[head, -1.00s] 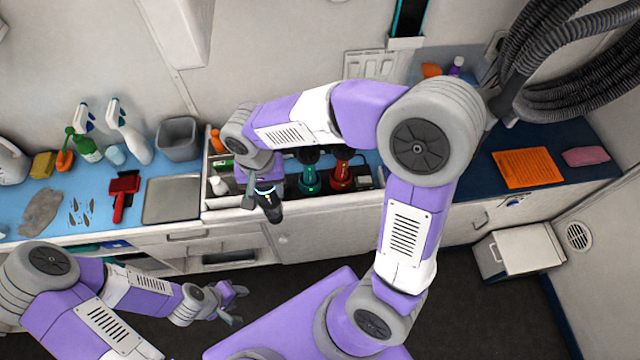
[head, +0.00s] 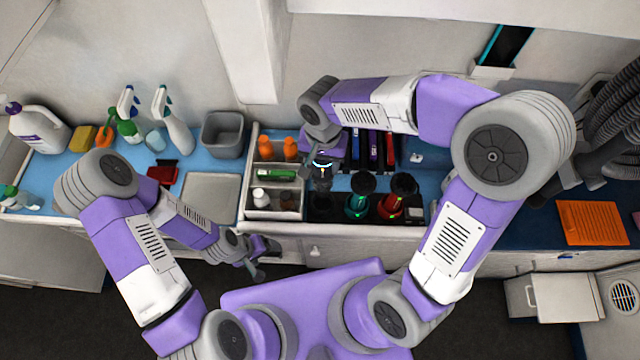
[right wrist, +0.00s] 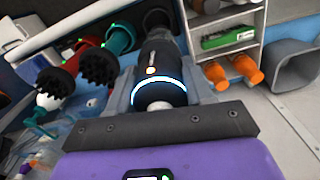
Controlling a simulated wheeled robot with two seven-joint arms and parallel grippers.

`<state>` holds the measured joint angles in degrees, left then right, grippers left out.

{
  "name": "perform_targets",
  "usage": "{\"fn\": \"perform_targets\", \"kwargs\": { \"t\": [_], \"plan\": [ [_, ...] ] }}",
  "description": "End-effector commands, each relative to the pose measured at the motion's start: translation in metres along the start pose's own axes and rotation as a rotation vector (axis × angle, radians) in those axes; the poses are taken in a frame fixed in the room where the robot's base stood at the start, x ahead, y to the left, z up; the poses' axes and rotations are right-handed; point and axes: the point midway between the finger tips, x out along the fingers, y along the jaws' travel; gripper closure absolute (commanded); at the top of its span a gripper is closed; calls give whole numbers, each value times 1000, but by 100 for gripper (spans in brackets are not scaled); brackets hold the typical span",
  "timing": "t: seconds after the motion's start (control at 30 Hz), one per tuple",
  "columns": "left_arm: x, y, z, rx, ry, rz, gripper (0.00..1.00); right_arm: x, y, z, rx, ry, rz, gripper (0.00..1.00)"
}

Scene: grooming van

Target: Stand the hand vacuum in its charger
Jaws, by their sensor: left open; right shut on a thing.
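My right gripper (head: 321,166) is shut on the dark hand vacuum (right wrist: 161,60), which has a glowing blue-white ring. In the head view the vacuum (head: 322,183) points downward at the left end of the dark charger base (head: 374,216), beside a teal device (head: 357,204) and a red device (head: 391,207) standing there. I cannot tell whether its lower end touches the base. In the right wrist view the teal device (right wrist: 118,40) and red device (right wrist: 88,52) are left of the vacuum. My left gripper (head: 258,262) is open and empty, low in front of the counter.
A white divided organizer (head: 273,214) with bottles and a green item stands just left of the vacuum. A grey bin (head: 222,134) and a metal tray (head: 211,190) are further left. Upright dark, blue and red items (head: 373,150) stand behind the charger.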

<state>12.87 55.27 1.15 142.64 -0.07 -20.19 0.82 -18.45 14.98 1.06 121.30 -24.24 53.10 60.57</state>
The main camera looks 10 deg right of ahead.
Motion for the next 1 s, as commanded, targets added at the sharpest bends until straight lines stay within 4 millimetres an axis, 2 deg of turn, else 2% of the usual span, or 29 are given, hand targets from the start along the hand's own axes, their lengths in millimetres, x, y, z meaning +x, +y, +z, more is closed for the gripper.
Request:
{"fn": "perform_targets", "kwargs": {
  "t": [0.03, 0.2, 0.43, 0.6, 1.0],
  "plan": [
    [3, -1, 0, 0, -1, 0, 20, 12, 1, 1, -1, -5, 4, 84],
    [6, -3, 1, 0, -2, 0, 20, 41, 1, 1, -1, -4, 4, 84],
    [9, -4, 0, 0, -2, 0, 20, 58, 0, 1, 0, -2, 2, 84],
    [12, -5, 0, 0, -1, 0, 20, 82, 1, 1, 0, -2, 2, 84],
    [16, -6, 0, 0, -1, 0, 20, 90, 0, 0, 0, 0, 0, 84]
  ]
}}
